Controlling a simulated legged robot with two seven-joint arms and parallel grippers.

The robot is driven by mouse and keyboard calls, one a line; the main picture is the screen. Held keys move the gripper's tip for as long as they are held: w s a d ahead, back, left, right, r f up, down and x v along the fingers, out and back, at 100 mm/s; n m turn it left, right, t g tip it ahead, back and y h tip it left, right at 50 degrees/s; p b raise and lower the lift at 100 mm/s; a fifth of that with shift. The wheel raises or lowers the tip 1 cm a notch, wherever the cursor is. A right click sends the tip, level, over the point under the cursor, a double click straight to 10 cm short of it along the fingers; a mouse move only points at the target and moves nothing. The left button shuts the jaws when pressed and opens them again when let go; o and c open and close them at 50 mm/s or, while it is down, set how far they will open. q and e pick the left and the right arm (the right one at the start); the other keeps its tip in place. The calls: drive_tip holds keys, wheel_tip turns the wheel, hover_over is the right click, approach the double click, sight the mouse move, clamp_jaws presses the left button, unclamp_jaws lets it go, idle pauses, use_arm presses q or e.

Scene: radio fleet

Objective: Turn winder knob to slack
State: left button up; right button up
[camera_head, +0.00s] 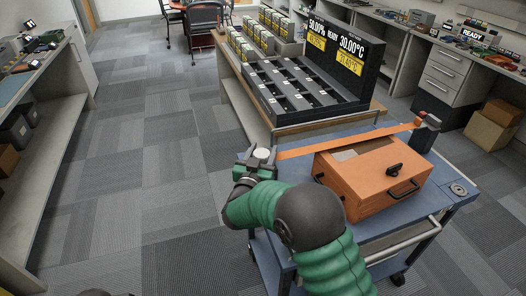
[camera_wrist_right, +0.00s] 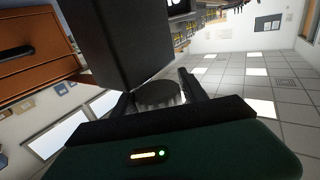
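An orange strap (camera_head: 350,139) runs over an orange case (camera_head: 365,182) on a blue cart (camera_head: 462,200). Its left end reaches a dark fitting with a pale round top (camera_head: 262,155) at the cart's left edge. My right gripper (camera_head: 257,163) is at this fitting, its fingers hard to make out there. In the right wrist view a dark ribbed winder knob (camera_wrist_right: 158,94) sits between the two fingers of my right gripper (camera_wrist_right: 158,98), under a black block (camera_wrist_right: 127,40). Whether the fingers press on the knob is not clear. My left gripper is not in view.
A bench (camera_head: 312,126) with a slotted dark rack and display panel stands behind the cart. A small post (camera_head: 427,130) holds the strap's right end. A grey shelf bench (camera_head: 50,165) is at the left. The carpet floor between is free.

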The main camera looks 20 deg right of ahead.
drive_tip(key=shift+c, duration=1.3)
drive_tip(key=shift+d, duration=0.2)
drive_tip(key=c, duration=0.6)
drive_tip(key=n+y, duration=0.1)
drive_tip(key=t+y+b, duration=0.1)
drive_tip(key=shift+a+n+y, duration=0.2)
drive_tip(key=shift+n+y, duration=0.1)
drive_tip(key=shift+n, duration=0.1)
drive_tip(key=n+t+y+b, duration=0.1)
drive_tip(key=y, duration=0.1)
drive_tip(key=shift+w+a+n+y+b, duration=0.1)
drive_tip(key=shift+n+y+b, duration=0.2)
drive_tip(key=shift+n, duration=0.1)
drive_tip(key=shift+a+r+n+t+y, duration=0.1)
drive_tip(key=shift+a+n+t+y, duration=0.2)
drive_tip(key=shift+n+y, duration=0.45)
